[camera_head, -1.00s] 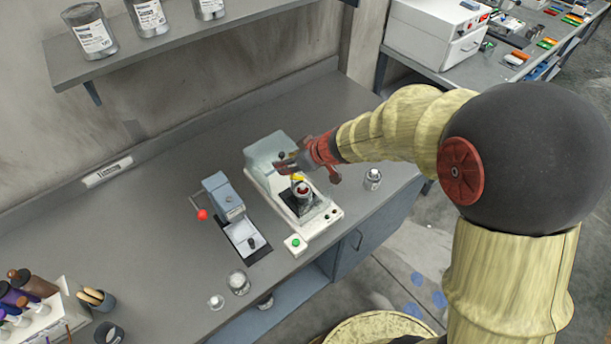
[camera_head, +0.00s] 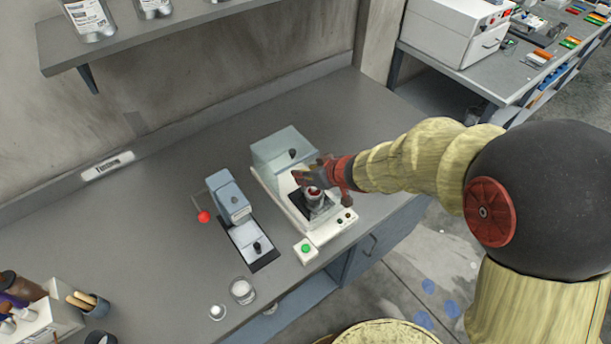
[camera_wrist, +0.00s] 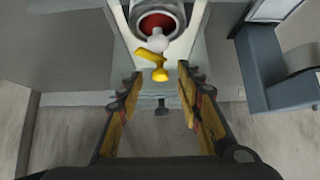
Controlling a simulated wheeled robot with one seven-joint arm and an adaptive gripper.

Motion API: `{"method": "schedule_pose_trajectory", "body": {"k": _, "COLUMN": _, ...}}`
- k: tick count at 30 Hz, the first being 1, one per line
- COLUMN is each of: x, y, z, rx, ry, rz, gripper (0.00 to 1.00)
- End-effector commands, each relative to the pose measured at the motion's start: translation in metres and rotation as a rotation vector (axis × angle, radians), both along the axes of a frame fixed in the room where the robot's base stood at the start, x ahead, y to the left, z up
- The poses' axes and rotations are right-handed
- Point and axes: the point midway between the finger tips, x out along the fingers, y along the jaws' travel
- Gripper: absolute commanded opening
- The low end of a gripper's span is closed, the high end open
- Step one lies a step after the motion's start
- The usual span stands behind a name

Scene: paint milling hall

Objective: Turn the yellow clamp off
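The yellow clamp (camera_wrist: 158,66) shows in the wrist view as a small yellow lever and knob at the edge of a metal cup with red contents (camera_wrist: 158,25). The cup sits on a white and grey machine (camera_head: 335,227) on the bench. In the head view the clamp is hidden by my gripper. My gripper (camera_wrist: 158,85) is open, its two fingers spread on either side of the clamp's lower end, with nothing between them that they touch. In the head view my gripper (camera_head: 306,178) is over the machine, just behind the cup.
A blue-grey press (camera_head: 230,198) with a red-knobbed lever (camera_head: 204,216) stands left of the machine. A green-button box (camera_head: 306,250) and glass jars (camera_head: 242,290) are near the front edge. A clear cover (camera_head: 283,152) rises behind my gripper.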

Motion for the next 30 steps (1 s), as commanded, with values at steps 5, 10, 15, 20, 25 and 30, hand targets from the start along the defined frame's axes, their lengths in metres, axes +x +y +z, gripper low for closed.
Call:
{"method": "schedule_pose_trajectory", "body": {"k": 5, "x": 0.0068, "y": 0.0050, "z": -0.0090, "rx": 0.000, "ry": 0.000, "rz": 0.000, "gripper": 0.36}}
{"method": "schedule_pose_trajectory", "body": {"k": 10, "x": 0.0078, "y": 0.0054, "z": -0.0086, "rx": 0.001, "ry": 0.000, "rz": -0.001, "gripper": 0.36}}
{"method": "schedule_pose_trajectory", "body": {"k": 15, "x": 0.0077, "y": 0.0053, "z": -0.0085, "rx": 0.001, "ry": 0.000, "rz": -0.001, "gripper": 0.32}}
{"method": "schedule_pose_trajectory", "body": {"k": 20, "x": 0.0076, "y": 0.0053, "z": -0.0086, "rx": 0.001, "ry": 0.000, "rz": -0.001, "gripper": 0.23}}
{"method": "schedule_pose_trajectory", "body": {"k": 25, "x": 0.0076, "y": 0.0053, "z": -0.0086, "rx": 0.001, "ry": 0.000, "rz": -0.001, "gripper": 0.13}}
{"method": "schedule_pose_trajectory", "body": {"k": 30, "x": 0.0075, "y": 0.0053, "z": -0.0086, "rx": 0.001, "ry": 0.000, "rz": -0.001, "gripper": 0.03}}
